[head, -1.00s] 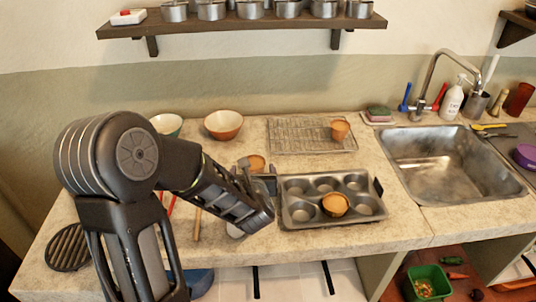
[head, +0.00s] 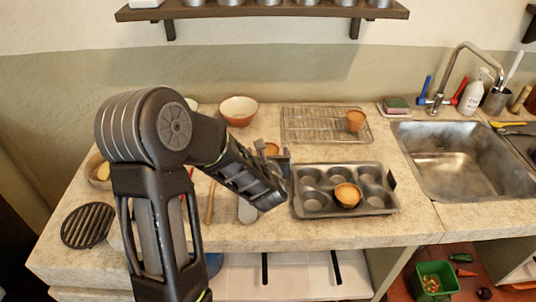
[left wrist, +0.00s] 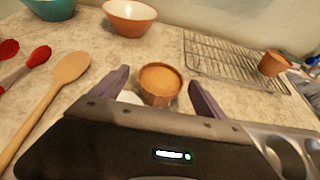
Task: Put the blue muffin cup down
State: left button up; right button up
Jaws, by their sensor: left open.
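No blue muffin cup shows; the cups in view are orange-brown. One muffin cup (left wrist: 160,84) stands upright on the counter between the spread fingers of my left gripper (left wrist: 160,92). The left gripper is open, with a gap visible on each side of the cup. In the head view this cup (head: 271,148) shows just behind my left gripper (head: 275,158), partly hidden by it. A second cup (head: 347,194) sits in the muffin tin (head: 299,206). A third cup (head: 356,120) stands on the wire rack (head: 300,124). My right gripper is not in view.
An orange bowl (head: 238,110) stands at the back of the counter. A wooden spoon (left wrist: 45,98) and red-headed utensils (left wrist: 30,65) lie left of the gripper. The sink (head: 470,160) is at the right. The wall shelf (head: 260,12) hangs above the counter.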

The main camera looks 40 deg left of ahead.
aim_at(268, 143)
pick_arm(q)
jog(key=shift+w+a+f+p, duration=0.15)
jog(key=shift+w+a+p, duration=0.1)
jog(key=shift+w+p, duration=0.15)
jog(key=p+x, duration=0.1)
jog(key=x, duration=0.2)
jog(key=shift+w+a+f, duration=0.1)
jog(key=shift+w, duration=0.1)
jog(key=shift+w+a+f, duration=0.25)
jog(key=shift+w, duration=0.05)
jog(key=shift+c, duration=0.5)
jog(key=c, duration=1.4)
jog(key=shift+r, duration=0.15)
notch_tip(268, 143, up, 10)
jog(key=shift+f+b, duration=0.1)
jog(key=shift+b, duration=0.2)
